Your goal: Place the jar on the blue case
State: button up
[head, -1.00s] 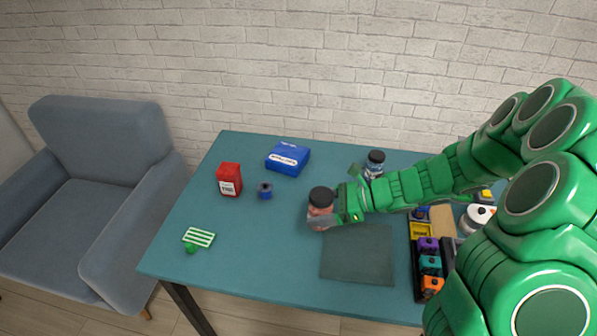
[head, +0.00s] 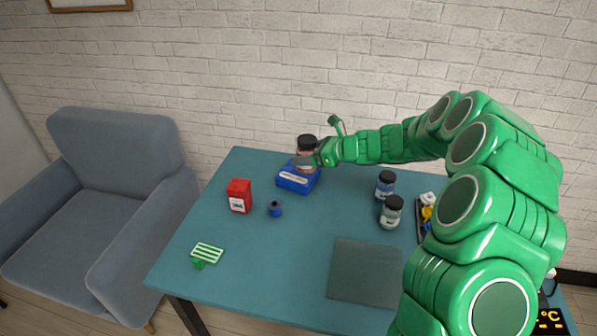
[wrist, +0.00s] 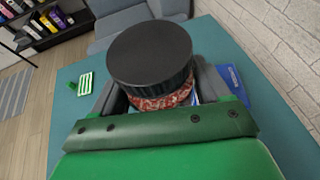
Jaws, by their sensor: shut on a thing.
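The jar (head: 306,148) has a black lid and reddish contents. My gripper (head: 308,162) is shut around it. In the head view the jar appears upright, over or on the blue case (head: 296,182) near the back of the table; I cannot tell whether it touches the case. In the wrist view the black-lidded jar (wrist: 151,66) sits between my gripper's fingers (wrist: 155,98), and part of the blue case (wrist: 235,83) shows to the right behind it. The jar's lower part is hidden there.
On the teal table (head: 225,275) stand a red box (head: 239,196), a blue spool (head: 275,209), a green striped piece (head: 207,252) and two dark-lidded jars (head: 385,185), (head: 391,212). A dark mat (head: 365,270) lies at the front right. A brick wall rises behind.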

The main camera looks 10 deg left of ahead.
jog(key=shift+w+a+f, duration=0.15)
jog(key=shift+w+a, duration=0.1)
jog(key=shift+w, duration=0.35)
jog(key=shift+w+a+f, duration=0.85)
jog(key=shift+w+f, duration=0.65)
jog(key=shift+w, duration=0.45)
jog(key=shift+w+a+f, duration=0.8)
jog(key=shift+w+f, duration=0.7)
jog(key=shift+w, duration=0.45)
jog(key=shift+w+a+f, duration=0.85)
jog(key=shift+w+f, duration=0.65)
jog(key=shift+w, duration=0.45)
jog(key=shift+w+a+f, duration=0.1)
jog(key=shift+w+f, duration=0.1)
jog(key=shift+f, duration=1.5)
jog(key=shift+f, duration=0.1)
jog(key=o, duration=1.3)
